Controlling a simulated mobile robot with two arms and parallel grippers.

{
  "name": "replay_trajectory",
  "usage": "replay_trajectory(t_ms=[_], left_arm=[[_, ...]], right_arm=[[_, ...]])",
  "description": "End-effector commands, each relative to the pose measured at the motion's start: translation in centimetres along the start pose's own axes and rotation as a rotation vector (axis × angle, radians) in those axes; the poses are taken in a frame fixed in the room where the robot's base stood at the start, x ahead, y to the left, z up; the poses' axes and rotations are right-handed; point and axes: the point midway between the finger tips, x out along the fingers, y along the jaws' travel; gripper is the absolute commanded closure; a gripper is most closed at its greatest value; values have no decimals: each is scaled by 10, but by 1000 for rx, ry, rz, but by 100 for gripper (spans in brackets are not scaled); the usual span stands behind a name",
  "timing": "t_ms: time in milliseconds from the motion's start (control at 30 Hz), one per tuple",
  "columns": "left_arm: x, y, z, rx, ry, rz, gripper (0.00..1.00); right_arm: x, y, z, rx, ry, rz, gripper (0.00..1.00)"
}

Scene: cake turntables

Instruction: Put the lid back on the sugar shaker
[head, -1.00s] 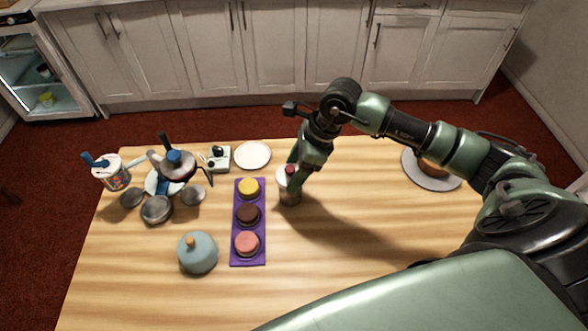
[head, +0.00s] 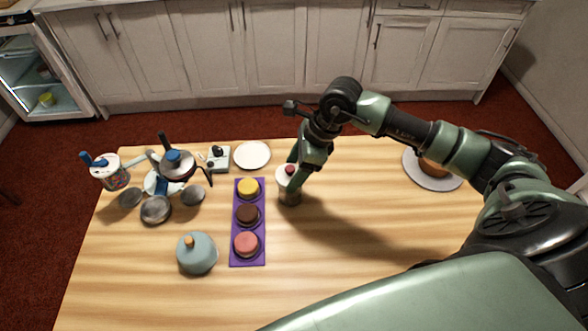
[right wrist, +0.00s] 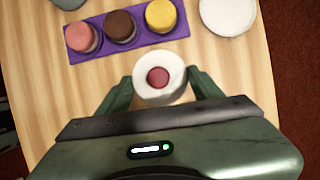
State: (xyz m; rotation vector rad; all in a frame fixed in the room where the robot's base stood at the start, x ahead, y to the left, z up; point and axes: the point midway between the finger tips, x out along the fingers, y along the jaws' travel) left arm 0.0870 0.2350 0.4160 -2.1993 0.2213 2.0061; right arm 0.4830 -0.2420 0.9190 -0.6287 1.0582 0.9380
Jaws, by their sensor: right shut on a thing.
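The lid, a white disc with a dark red knob, shows in the head view (head: 286,174) and between my fingers in the right wrist view (right wrist: 142,90). My right gripper (head: 291,174) is shut on this lid, one finger on each side of it in the right wrist view (right wrist: 163,78). The grey sugar shaker (head: 290,197) stands upright on the table directly below the lid in the head view. The lid hides its top, so I cannot tell whether the two touch. My left gripper is not in view.
A purple tray (head: 236,259) with three small cakes lies just left of the shaker. A white plate (head: 253,155) is behind it. A cake on a turntable (head: 432,184) stands at right.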

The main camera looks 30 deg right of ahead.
Motion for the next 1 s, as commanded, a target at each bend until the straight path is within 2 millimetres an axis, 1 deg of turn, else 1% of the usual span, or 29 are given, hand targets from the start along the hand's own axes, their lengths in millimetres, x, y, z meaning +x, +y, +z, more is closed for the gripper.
replay_trajectory(t_ms=[167, 200, 267, 500, 533, 567, 1000], left_arm=[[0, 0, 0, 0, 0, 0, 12], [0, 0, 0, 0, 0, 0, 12], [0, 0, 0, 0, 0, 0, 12], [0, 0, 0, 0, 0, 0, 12], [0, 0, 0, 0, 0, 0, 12], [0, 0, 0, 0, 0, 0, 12], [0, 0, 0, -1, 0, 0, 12]], right_arm=[[0, 0, 0, 0, 0, 0, 72], [0, 0, 0, 0, 0, 0, 26], [0, 0, 0, 0, 0, 0, 9], [0, 0, 0, 0, 0, 0, 9], [0, 0, 0, 0, 0, 0, 3], [0, 0, 0, 0, 0, 0, 0], [0, 0, 0, 0, 0, 0, 0]])
